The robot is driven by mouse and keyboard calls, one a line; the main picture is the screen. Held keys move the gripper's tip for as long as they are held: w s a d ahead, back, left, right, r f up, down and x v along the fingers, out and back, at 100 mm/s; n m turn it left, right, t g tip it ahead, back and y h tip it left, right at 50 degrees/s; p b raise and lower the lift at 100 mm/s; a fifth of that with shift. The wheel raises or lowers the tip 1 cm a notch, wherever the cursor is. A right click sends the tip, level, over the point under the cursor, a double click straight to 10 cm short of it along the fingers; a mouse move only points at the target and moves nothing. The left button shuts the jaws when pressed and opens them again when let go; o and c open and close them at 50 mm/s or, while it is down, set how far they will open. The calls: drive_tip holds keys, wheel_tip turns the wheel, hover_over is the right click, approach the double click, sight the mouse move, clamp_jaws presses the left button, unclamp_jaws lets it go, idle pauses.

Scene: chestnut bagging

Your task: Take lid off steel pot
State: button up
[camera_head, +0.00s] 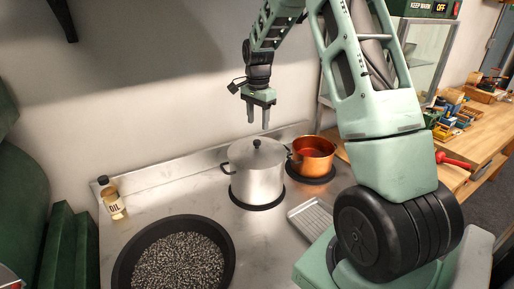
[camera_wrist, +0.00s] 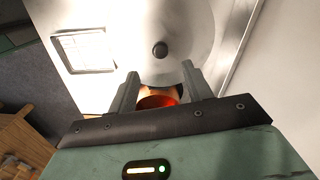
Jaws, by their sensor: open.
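The steel pot (camera_head: 258,182) stands on a dark round pad on the metal counter, with side handles. Its domed lid (camera_head: 257,154) sits on top, with a dark round knob (camera_head: 257,143) at its centre. In the wrist view the lid (camera_wrist: 180,25) and its dark knob (camera_wrist: 160,49) show beyond the fingertips. My gripper (camera_head: 258,126) points down above the lid, apart from the knob in the head view. It is open and empty, and its two fingers also show in the wrist view (camera_wrist: 160,72).
An orange copper pot (camera_head: 313,155) stands right of the steel pot. A metal tray (camera_head: 312,217) lies in front of it. A wide black pan (camera_head: 126,262) of dark pellets is at front left, and an oil bottle (camera_head: 115,206) is at left. A wall stands behind.

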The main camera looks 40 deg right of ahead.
sight(257, 140)
drive_tip(key=shift+a+f+p, duration=0.1)
drive_tip(key=shift+f+p, duration=1.65)
drive_tip(key=shift+f, duration=2)
clamp_jaws()
